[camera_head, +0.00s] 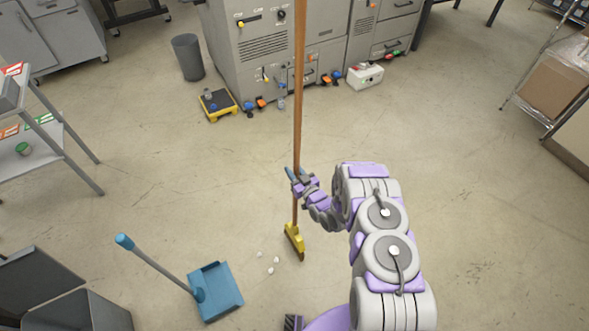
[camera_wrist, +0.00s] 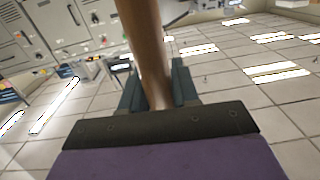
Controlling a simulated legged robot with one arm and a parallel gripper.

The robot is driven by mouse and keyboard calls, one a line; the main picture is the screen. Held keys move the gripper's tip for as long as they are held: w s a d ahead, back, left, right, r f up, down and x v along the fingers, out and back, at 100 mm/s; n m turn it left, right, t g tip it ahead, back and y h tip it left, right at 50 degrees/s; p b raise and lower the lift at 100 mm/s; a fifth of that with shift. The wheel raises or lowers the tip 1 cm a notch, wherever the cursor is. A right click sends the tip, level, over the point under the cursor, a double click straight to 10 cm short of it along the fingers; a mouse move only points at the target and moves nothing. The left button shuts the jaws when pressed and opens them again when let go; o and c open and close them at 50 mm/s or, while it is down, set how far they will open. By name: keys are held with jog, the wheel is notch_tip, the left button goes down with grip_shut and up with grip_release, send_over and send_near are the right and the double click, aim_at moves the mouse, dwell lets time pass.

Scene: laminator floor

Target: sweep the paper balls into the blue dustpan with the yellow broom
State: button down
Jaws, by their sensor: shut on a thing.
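My gripper (camera_head: 294,174) is shut on the wooden handle of the yellow broom (camera_head: 294,236). The broom stands nearly upright, with its yellow head low at the floor; I cannot tell whether the bristles touch it. In the wrist view the handle (camera_wrist: 148,60) runs up between the two fingers of my gripper (camera_wrist: 158,88). Several small white paper balls (camera_head: 270,270) lie on the floor just left of and nearer than the broom head. The blue dustpan (camera_head: 222,290) lies on the floor left of the balls, its long grey handle slanting up to a blue grip at upper left.
A grey bin (camera_head: 75,312) stands at the lower left, near the dustpan handle. A grey shelf cart (camera_head: 45,150) is at the left. A machine (camera_head: 262,50), a dark wastebasket (camera_head: 187,57) and a yellow-black platform (camera_head: 217,104) stand at the back. The middle floor is clear.

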jog(key=shift+s+a+f, duration=0.2)
jog(key=shift+f, duration=0.25)
jog(key=shift+s+a+f, duration=0.15)
jog(key=shift+a+f, duration=0.05)
jog(key=shift+f, duration=0.25)
